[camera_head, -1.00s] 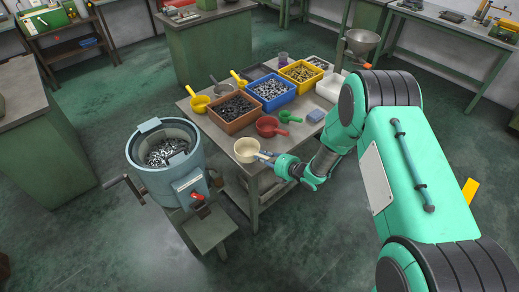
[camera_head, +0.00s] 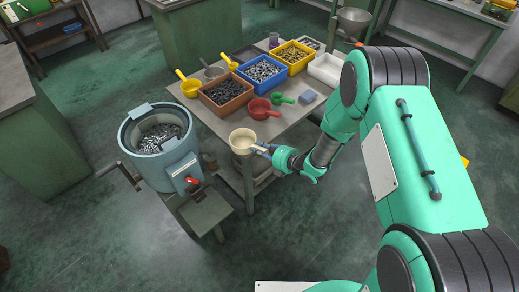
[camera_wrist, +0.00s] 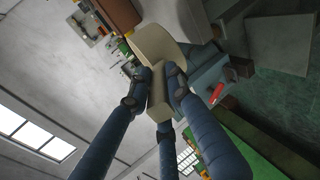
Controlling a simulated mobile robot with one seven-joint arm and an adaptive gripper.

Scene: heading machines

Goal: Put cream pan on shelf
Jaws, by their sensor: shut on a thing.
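The cream pan (camera_head: 242,138) is held in front of the near left part of the grey work table, its round bowl facing up. My gripper (camera_head: 268,149) is shut on the pan's handle, to the right of the bowl. In the wrist view my gripper's blue fingers (camera_wrist: 158,98) close around the cream handle, and the cream pan (camera_wrist: 157,45) extends beyond them. A shelf (camera_head: 262,176) shows beneath the tabletop, partly hidden by the pan and my arm.
A blue-grey drum machine (camera_head: 160,165) with metal parts and a side crank stands left of the pan. On the table (camera_head: 305,117) are orange (camera_head: 228,101), blue (camera_head: 262,71) and yellow (camera_head: 292,57) bins, a red pan (camera_head: 261,108) and a green scoop (camera_head: 283,97). Floor in front is clear.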

